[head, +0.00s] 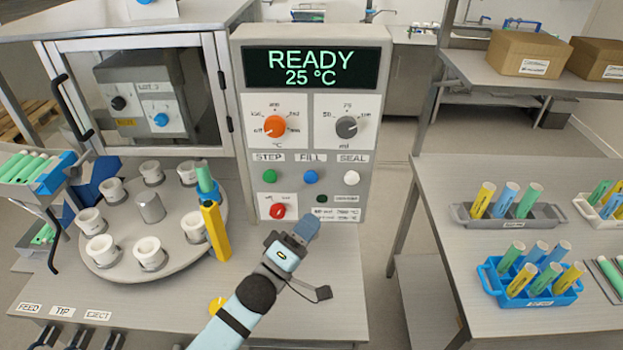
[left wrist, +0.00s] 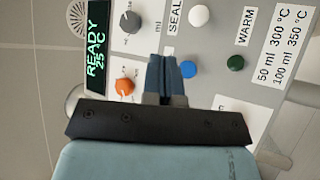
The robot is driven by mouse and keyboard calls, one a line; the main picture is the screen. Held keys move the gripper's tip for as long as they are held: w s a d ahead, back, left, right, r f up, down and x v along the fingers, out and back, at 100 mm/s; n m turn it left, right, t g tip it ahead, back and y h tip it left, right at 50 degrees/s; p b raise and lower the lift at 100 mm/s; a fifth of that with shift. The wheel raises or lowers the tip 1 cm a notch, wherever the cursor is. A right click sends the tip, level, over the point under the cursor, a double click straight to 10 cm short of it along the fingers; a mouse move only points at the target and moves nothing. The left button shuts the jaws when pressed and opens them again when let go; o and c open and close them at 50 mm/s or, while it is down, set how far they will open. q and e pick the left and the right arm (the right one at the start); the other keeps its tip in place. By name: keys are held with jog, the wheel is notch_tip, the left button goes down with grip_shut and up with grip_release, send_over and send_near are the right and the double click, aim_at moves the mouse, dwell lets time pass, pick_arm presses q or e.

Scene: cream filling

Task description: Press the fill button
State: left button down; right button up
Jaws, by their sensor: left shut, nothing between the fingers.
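The blue fill button (head: 310,177) sits under the FILL label on the grey control panel (head: 380,120), between a green button (head: 269,177) and a white button (head: 351,178). The panel's display (head: 310,67) reads READY, 25 °C. My left gripper (head: 306,229) is shut and empty, below the fill button in the head view. In the left wrist view, the shut fingers (left wrist: 165,76) point at the panel, with the blue button (left wrist: 188,69) just to their right. A gap between fingertips and button cannot be judged. My right gripper is not in view.
A round turntable (head: 115,268) with several white cups stands left of the panel, a yellow and teal dispenser (head: 214,230) at its right edge. An orange knob (head: 274,126), a grey knob (head: 346,127) and a red knob (head: 278,211) are on the panel. Tube racks (head: 530,293) stand on the right table.

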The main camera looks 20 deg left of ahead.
aim_at(311, 177)
pick_arm(q)
jog(key=shift+w, duration=0.1)
jog(key=w+a+b, duration=0.2)
jog(key=w, duration=0.6)
jog(key=shift+w+a, duration=0.15)
jog(key=shift+a, duration=0.05)
dwell(0.4)
dwell(0.7)
dwell(0.6)
jog(key=shift+w, duration=0.1)
jog(key=shift+w+a, duration=0.1)
jog(key=shift+w, duration=0.2)
